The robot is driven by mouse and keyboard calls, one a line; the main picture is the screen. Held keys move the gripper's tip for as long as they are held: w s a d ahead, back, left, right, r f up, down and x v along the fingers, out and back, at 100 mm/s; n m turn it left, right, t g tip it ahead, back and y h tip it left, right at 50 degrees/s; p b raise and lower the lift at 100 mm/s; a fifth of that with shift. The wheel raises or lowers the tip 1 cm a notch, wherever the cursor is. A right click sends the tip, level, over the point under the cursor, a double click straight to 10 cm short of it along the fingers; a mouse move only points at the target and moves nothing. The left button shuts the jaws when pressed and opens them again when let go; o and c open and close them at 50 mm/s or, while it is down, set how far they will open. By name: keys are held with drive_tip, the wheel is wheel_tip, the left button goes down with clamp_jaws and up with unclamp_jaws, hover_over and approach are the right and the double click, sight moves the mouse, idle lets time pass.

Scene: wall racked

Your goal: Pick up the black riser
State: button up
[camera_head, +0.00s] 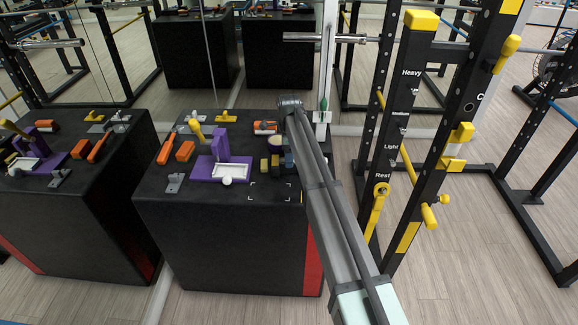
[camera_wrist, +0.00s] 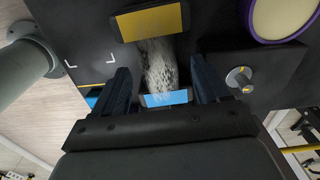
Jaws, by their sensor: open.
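My gripper (camera_wrist: 163,88) shows at the bottom middle of the wrist view, with its two dark blue fingers apart. Between and beyond the fingers lies a piece with a black-edged yellow face (camera_wrist: 150,21), a speckled grey middle (camera_wrist: 160,62) and a light blue face (camera_wrist: 166,98). I cannot tell whether this is the black riser, or whether the fingers touch it. A dark block with a grey knob (camera_wrist: 240,78) is right of the fingers. In the head view, the yellow-faced piece (camera_head: 264,164) is at the box's right side, partly beside my arm.
A large black box (camera_head: 225,240) bears the things. A cream disc with a purple rim (camera_wrist: 282,14) is close by. A purple stand (camera_head: 220,160) and orange blocks (camera_head: 185,151) are to the left. The rack post (camera_head: 400,120) stands at right. White corner marks (camera_head: 252,186) frame bare surface.

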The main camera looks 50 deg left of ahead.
drive_tip(key=shift+f, duration=1.85)
drive_tip(key=c, duration=1.3)
